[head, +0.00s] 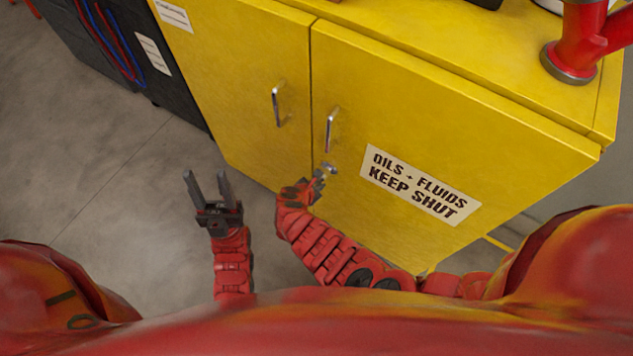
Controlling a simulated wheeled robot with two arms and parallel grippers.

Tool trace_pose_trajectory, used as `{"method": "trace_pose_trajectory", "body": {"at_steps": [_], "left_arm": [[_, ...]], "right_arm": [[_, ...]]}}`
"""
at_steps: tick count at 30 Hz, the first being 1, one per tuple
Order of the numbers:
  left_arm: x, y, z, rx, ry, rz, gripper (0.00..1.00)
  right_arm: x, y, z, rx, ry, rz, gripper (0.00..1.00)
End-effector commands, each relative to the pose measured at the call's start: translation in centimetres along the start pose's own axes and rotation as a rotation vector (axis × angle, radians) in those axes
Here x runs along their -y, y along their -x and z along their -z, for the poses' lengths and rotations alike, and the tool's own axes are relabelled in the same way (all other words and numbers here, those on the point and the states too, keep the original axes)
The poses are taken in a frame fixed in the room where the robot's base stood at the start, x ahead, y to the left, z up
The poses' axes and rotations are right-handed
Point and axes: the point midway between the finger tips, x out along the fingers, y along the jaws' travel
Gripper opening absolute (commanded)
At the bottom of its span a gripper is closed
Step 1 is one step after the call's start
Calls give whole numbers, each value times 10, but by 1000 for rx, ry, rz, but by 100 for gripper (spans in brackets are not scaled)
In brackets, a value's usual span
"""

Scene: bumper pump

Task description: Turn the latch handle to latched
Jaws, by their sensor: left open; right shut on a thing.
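The small metal latch handle (329,167) is on the right door of the yellow cabinet (420,110), just below that door's pull handle and near the seam between the doors. My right gripper (321,177) is at the latch handle and shut on it; its fingers and part of the latch are hard to make out at this size. Both cabinet doors look closed. My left gripper (207,186) is open and empty, held over the floor to the left of the cabinet front, apart from it.
Two metal pull handles stick out from the doors, one on the left door (276,106) and one on the right (331,129). A label (420,185) reads "OILS + FLUIDS KEEP SHUT". A dark unit with red and blue cables (110,45) stands at left. Floor at left is clear.

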Motion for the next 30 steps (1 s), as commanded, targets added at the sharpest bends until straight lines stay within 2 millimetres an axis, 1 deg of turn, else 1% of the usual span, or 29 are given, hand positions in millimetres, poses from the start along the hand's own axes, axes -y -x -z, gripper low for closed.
{"method": "trace_pose_trajectory", "body": {"at_steps": [1, 21, 30], "left_arm": [[0, 2, 0, 0, 0, 0, 50], [-1, 19, -3, 0, 0, 0, 50], [-1, 23, -4, 0, 0, 0, 50]], "right_arm": [[1, 0, 3, 1, 16, 10, 0], [15, -3, -2, 40, 140, 144, 0], [16, -2, -2, 45, 168, 169, 0]]}}
